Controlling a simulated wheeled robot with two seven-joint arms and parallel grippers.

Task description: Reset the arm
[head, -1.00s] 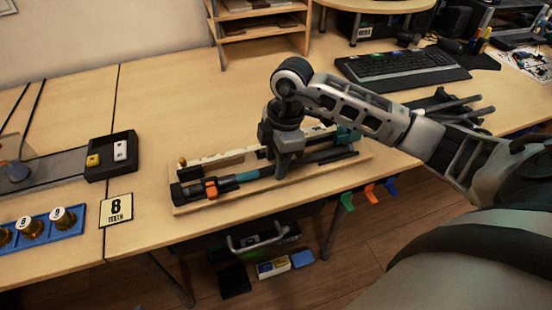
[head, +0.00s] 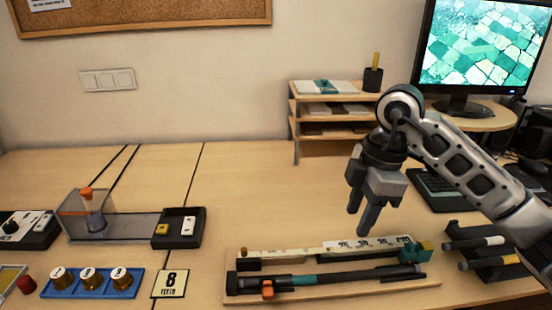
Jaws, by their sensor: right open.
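My right gripper (head: 368,222) hangs from my right arm, which comes in from the right. Its fingers point down and stand apart, with nothing between them. It is above the wooden board (head: 340,296), clear of the items on it. On the board lie a cream ruler strip (head: 300,252) with numbers and a teal end block (head: 417,251), and a dark rod (head: 345,279) with a teal band and an orange clip (head: 267,289). My left gripper is out of view.
A clear box device with a dark switch block (head: 180,229) stands left. A blue tray (head: 92,285) with several brass pieces and an "8 teeth" card (head: 171,284) are in front of it. A dark rack (head: 487,250) is right of the board. A shelf (head: 330,112) and monitor (head: 482,45) stand behind.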

